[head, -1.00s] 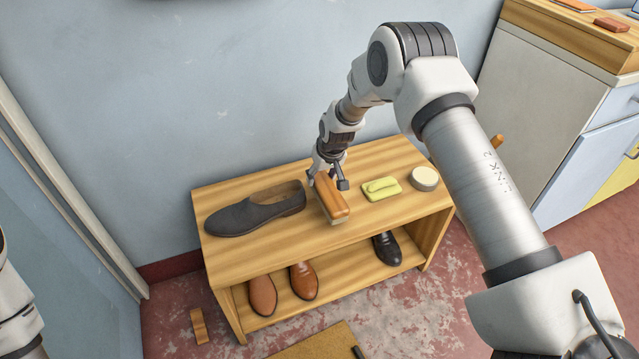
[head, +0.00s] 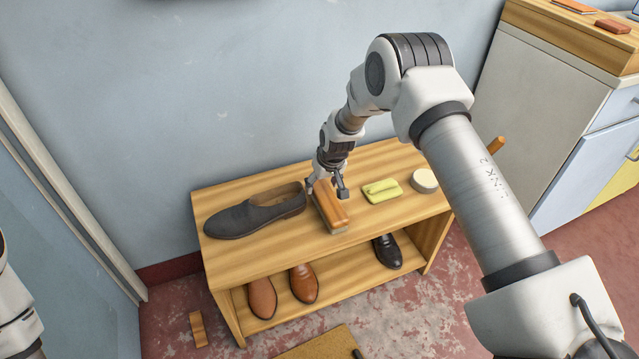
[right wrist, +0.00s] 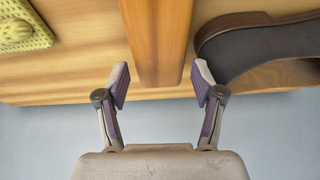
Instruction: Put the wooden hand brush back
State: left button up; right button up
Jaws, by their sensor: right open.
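The wooden hand brush (head: 334,213) lies on the top board of a wooden shoe rack (head: 262,252), between a dark grey shoe and a yellow-green dish. Its orange-brown back faces up. My right gripper (head: 327,189) is low over the brush's wall-side end. In the right wrist view the brush's back (right wrist: 155,40) shows between and beyond the two fingers (right wrist: 160,86). The fingers are apart, with a gap on each side of the brush. Only a piece of my left arm shows at the left edge; its gripper is out of view.
The dark grey shoe (head: 254,213) is close on the left. The yellow-green dish (head: 382,190) and a round pale tin (head: 424,181) stand on the right. Brown shoes (head: 304,284) and a black shoe (head: 387,251) are on the lower shelf. The wall is just behind.

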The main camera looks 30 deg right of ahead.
aim_at(329, 196)
jog(key=p+v, duration=0.2)
jog(key=v, duration=0.9)
jog(key=shift+r+p, duration=0.25)
jog(key=shift+p, duration=0.05)
